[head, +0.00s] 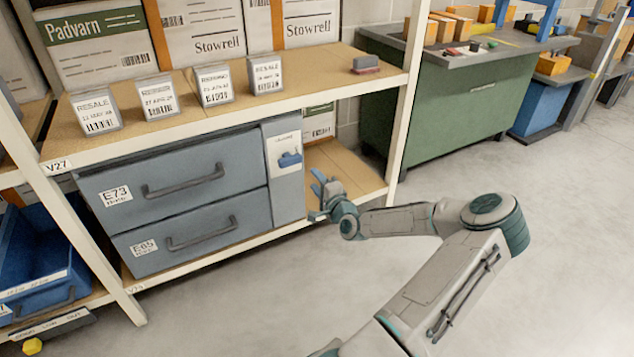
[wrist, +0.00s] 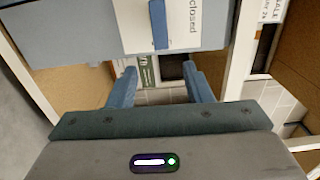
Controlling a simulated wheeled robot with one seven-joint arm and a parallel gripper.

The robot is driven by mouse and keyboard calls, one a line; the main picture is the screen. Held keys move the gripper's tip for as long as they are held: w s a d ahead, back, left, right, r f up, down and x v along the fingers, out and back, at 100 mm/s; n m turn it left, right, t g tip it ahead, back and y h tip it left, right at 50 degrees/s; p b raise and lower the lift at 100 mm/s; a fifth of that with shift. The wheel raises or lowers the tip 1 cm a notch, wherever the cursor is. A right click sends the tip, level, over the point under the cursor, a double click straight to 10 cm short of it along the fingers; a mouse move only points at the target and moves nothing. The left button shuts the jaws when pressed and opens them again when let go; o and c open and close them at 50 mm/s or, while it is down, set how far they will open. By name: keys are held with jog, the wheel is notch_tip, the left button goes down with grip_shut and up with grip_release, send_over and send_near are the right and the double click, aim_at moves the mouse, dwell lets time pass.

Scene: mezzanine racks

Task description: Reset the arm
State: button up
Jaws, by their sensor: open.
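My arm reaches from the lower right toward the rack in the head view, bent at its elbow. My gripper (head: 319,190) is in front of the lower shelf, just right of and below the grey switch panel (head: 284,150) of the drawer cabinet. In the wrist view my gripper (wrist: 160,82) has its two blue fingers apart, with nothing between them. Ahead of them is the panel's blue lever (wrist: 159,24), beside a white label reading "closed". The lever (head: 290,160) lies apart from the fingers.
Two shut blue-grey drawers, E73 (head: 180,180) and E65 (head: 190,230), sit left of the panel. Rack posts (head: 410,80) stand close to my gripper. A green workbench (head: 455,105) is behind right. The floor (head: 560,220) at right is clear.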

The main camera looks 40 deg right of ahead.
dwell(0.4)
jog(key=w+a+r+n+g+y+p, duration=0.1)
jog(key=a+r+n+g+y+p, duration=0.35)
jog(key=a, duration=0.55)
jog(key=a+r+n+g+y+p, duration=0.1)
jog(key=a+r+n+g+p, duration=0.2)
jog(key=a+n+g+p, duration=0.45)
jog(key=s+a+r+n+g+p, duration=0.1)
jog(key=s+a+r+n+p, duration=0.2)
jog(key=r, duration=0.9)
jog(key=s+a+r+n+p, duration=0.3)
jog(key=s+a+r+p, duration=0.4)
jog(key=s+a+r, duration=0.5)
jog(key=s+a+r+n+g+h+p, duration=0.1)
jog(key=s+a+r+p, duration=0.4)
jog(key=r, duration=0.7)
jog(key=s+a+n, duration=0.1)
jog(key=s+a, duration=0.1)
jog(key=s, duration=0.1)
jog(key=shift+s+a+n+g, duration=0.2)
jog(key=shift+s+n+g, duration=0.1)
jog(key=shift+s+n, duration=0.1)
